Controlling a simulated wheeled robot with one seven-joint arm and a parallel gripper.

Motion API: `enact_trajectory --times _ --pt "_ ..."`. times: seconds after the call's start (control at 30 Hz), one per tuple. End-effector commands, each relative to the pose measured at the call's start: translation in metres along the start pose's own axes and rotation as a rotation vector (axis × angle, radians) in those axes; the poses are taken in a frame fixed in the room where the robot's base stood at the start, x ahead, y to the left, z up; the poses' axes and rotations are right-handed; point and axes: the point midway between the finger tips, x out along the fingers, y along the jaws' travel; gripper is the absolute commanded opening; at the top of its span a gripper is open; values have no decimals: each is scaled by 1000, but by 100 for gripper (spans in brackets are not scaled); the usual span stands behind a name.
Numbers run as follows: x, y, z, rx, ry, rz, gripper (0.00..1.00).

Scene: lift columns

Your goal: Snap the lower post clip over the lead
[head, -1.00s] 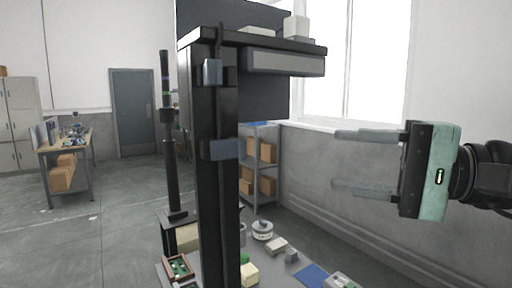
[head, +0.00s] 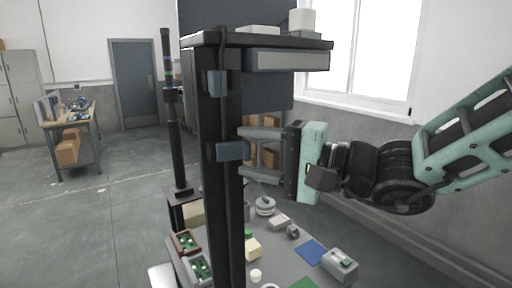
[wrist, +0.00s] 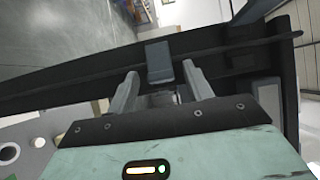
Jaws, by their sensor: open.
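The lower post clip (head: 231,151) is a blue-grey block on the dark upright post (head: 209,185), about midway down. The lead (head: 222,115) is a thin black cable running down the post. My gripper (head: 244,153) is open and level with the clip from the right, with one finger higher and one lower. In the wrist view the clip (wrist: 158,60) stands between and just beyond my fingertips (wrist: 160,76). The lead crosses at the clip there; I cannot tell whether the clip is closed over it. A similar upper clip (head: 217,83) sits higher on the post.
A shelf top (head: 270,42) with a drawer juts right above my gripper. Below, a grey bench surface (head: 275,262) carries small boxes, a blue mat (head: 312,251) and trays. A dark pole (head: 173,130) stands left of the post. Open floor lies further left.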

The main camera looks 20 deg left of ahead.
Motion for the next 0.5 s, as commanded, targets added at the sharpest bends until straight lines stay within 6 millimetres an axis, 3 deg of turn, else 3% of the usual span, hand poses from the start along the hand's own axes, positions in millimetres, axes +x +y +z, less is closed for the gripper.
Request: enact_trajectory --times 0.17,0.3,0.33,0.5 --pt "0 0 0 0 0 0 51" --pt "0 0 0 0 0 -1 12" --pt "0 0 0 0 0 -1 6" --pt "0 2 -1 -1 -7 -2 6"
